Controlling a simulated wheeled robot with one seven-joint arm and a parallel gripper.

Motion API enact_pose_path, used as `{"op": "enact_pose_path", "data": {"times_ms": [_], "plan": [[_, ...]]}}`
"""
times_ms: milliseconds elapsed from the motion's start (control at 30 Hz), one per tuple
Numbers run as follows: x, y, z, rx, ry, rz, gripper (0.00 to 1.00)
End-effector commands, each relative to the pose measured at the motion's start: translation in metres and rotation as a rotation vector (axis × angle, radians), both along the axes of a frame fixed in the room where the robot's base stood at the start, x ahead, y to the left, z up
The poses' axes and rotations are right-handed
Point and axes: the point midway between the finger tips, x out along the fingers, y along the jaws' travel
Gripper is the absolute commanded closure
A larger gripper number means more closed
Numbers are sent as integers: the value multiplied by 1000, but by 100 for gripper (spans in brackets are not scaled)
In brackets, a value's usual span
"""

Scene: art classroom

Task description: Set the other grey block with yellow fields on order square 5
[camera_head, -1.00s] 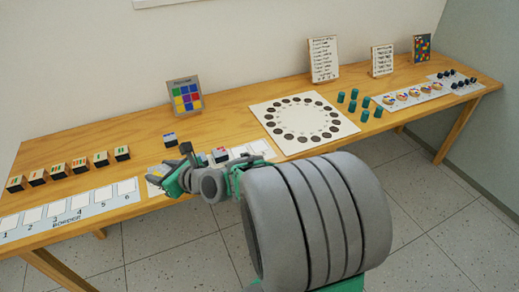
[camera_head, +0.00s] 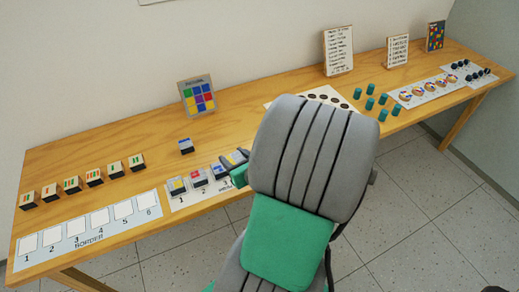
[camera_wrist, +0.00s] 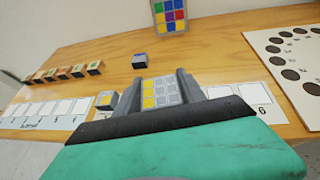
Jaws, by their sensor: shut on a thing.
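My gripper (camera_wrist: 159,76) is shut on a grey block with yellow fields (camera_wrist: 160,93), which shows between the two fingers in the wrist view. In the head view my gripper (camera_head: 236,158) is over the order strip (camera_head: 185,203), to the right of several blocks on its left squares. The first of these is a grey block with a yellow field (camera_head: 177,185); a red-and-grey block (camera_head: 199,177) is beside it. In the wrist view two bare white squares lie right of the fingers, the last (camera_wrist: 254,95) marked 6. Whether the held block touches the strip is hidden.
A blue-and-grey block (camera_head: 186,147) stands alone behind the strip. A pattern card (camera_head: 197,95) stands at the back. Several striped blocks (camera_head: 95,177) stand behind the empty border strip (camera_head: 75,243) at left. Green cylinders (camera_head: 370,103) are at right.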

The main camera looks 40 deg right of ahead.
Motion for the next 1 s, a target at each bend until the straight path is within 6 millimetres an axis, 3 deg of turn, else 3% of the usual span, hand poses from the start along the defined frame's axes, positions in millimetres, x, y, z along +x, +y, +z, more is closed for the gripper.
{"op": "enact_pose_path", "data": {"times_ms": [33,100,233,367,600,800,1000], "plan": [[-14,-12,10,6,-5,-58,94],[-27,-21,12,3,-12,-107,94],[-34,-31,7,-3,-17,-141,94],[-18,-51,-11,-8,-19,-135,94],[21,-106,-50,-6,-18,-137,94],[37,-129,-81,-5,-19,-140,94],[44,-139,-90,-4,-18,-140,94]]}}
